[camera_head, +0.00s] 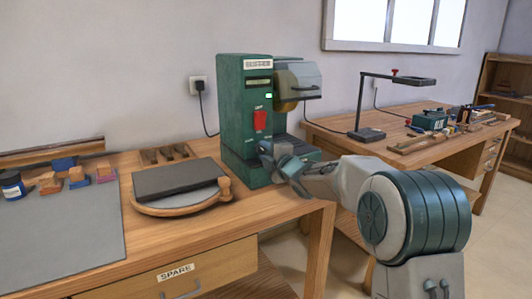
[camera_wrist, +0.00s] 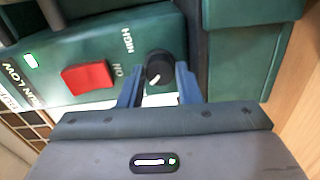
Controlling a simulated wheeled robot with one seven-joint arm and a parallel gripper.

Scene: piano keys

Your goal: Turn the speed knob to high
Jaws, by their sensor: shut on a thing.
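The speed knob (camera_wrist: 159,66) is round and black with a white pointer line, on the green machine's (camera_wrist: 95,30) front panel. In the wrist view its pointer slants toward the lower left of the picture. In the head view my gripper (camera_head: 268,157) is at the lower front of the machine (camera_head: 230,100) and hides the knob.
A red switch (camera_wrist: 88,77) marked ON is left of the knob in the wrist view. On the workbench (camera_head: 240,208), a round wooden board with a dark slab (camera_head: 178,179) stands left of the machine. A second bench with a lamp (camera_head: 368,133) is at the right.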

